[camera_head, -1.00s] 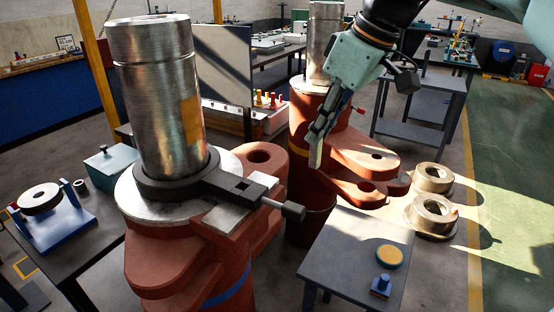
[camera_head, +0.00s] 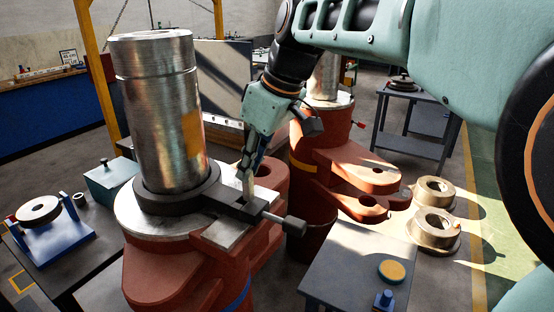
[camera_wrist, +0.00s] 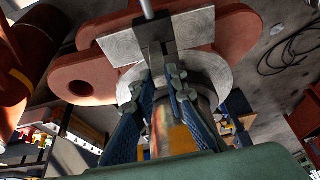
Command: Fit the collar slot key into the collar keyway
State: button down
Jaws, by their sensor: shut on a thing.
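The collar (camera_head: 180,198) is a dark ring around the base of a tall steel cylinder (camera_head: 163,110). A dark arm reaches right from it, with the keyway (camera_head: 240,207) in its top and a knobbed rod at its end. My gripper (camera_head: 248,170) points down over this arm, its jaws shut on the collar slot key (camera_head: 247,187), a thin pale bar. The key's lower end is at the keyway; I cannot tell whether it is inside or just above. In the wrist view the fingers (camera_wrist: 165,95) converge over the collar arm (camera_wrist: 153,35) and largely hide the key.
A second red column (camera_head: 335,135) stands behind to the right. A grey table (camera_head: 350,260) with a yellow-topped disc (camera_head: 392,270) and a blue piece (camera_head: 384,299) is at front right. Ring parts (camera_head: 433,225) lie on the floor. The tall cylinder stands close left of my gripper.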

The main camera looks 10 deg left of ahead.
aim_at(244, 186)
jog(key=x, duration=0.5)
jog(key=shift+s+f, duration=0.1)
jog(key=shift+s, duration=0.3)
jog(key=shift+w+f, duration=0.2)
jog(key=shift+s+r, duration=0.1)
jog(key=shift+r, duration=0.05)
jog(key=c, duration=1.9)
grip_release()
jog(key=shift+d, duration=0.1)
jog(key=shift+c, duration=0.2)
jog(key=shift+r, duration=0.15)
jog(key=v, duration=1.1)
jog(key=shift+d+r, duration=0.25)
jog(key=shift+r, duration=0.1)
jog(key=shift+s, duration=0.1)
